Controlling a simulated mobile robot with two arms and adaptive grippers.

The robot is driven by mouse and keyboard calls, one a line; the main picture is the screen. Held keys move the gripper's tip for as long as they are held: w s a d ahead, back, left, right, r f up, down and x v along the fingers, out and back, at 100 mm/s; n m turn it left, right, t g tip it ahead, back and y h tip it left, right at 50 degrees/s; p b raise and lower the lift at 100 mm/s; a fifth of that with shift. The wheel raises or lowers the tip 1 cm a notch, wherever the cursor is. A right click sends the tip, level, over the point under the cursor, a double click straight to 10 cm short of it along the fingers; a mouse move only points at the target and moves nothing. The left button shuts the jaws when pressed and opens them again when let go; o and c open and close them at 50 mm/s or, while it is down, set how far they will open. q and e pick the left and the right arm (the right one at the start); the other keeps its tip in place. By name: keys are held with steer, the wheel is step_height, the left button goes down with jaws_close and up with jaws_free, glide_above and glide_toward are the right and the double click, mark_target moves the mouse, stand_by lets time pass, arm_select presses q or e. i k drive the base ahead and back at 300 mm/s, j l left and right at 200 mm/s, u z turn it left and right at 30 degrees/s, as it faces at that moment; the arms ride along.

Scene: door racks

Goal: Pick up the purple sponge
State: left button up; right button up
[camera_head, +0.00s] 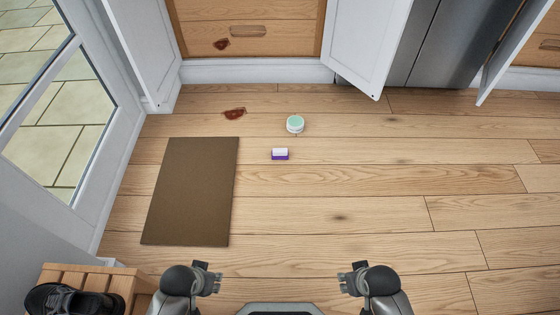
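The purple sponge (280,155) lies on the wooden floor, near the middle of the head view. It is a small block with a pale top and a purple front side. My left gripper (212,281) is low in the picture, below and left of the sponge and well apart from it. My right gripper (347,282) is low in the picture, below and right of the sponge, also well apart. Neither gripper touches anything that I can see. Both are small and seen from above, so I cannot tell whether their fingers are open or shut.
A round white and green container (295,124) stands just beyond the sponge. A reddish-brown stain (234,114) lies on the floor. A brown mat (190,192) lies to the left. A wooden rack (125,284) with dark shoes (68,300) is lower left. White doors (372,45) stand open behind. The right floor is clear.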

mark_target(278, 153)
steer(key=i+z, duration=0.2)
steer(key=i, duration=0.4)
steer(key=i+j+z, duration=0.15)
steer(key=i, duration=0.4)
